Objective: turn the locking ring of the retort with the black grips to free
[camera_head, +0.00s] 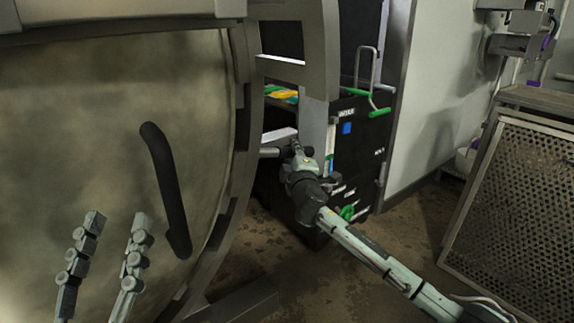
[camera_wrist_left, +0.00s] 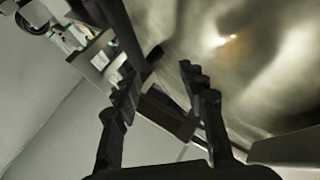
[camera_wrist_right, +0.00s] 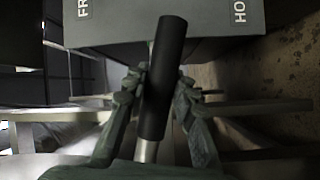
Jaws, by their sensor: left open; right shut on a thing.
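The retort door (camera_head: 90,120) is a large stained metal disc filling the left of the head view, with the grey locking ring (camera_head: 238,150) curving along its right edge. A black curved bar (camera_head: 165,180) stands on the door. My right gripper (camera_head: 298,152) is at the ring's right side. In the right wrist view it is shut around a black grip (camera_wrist_right: 165,50) on a metal rod. My left gripper (camera_head: 118,222) is open and empty in front of the door, left of the black bar. The left wrist view shows its spread fingers (camera_wrist_left: 160,75) before the shiny door.
A grey plate (camera_wrist_right: 155,22) with partly hidden "FR" and "HO" lettering lies beyond the grip. A black cabinet (camera_head: 355,130) with green handles stands behind my right gripper. A perforated metal crate (camera_head: 520,190) stands at the right. Open floor (camera_head: 415,220) lies between them.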

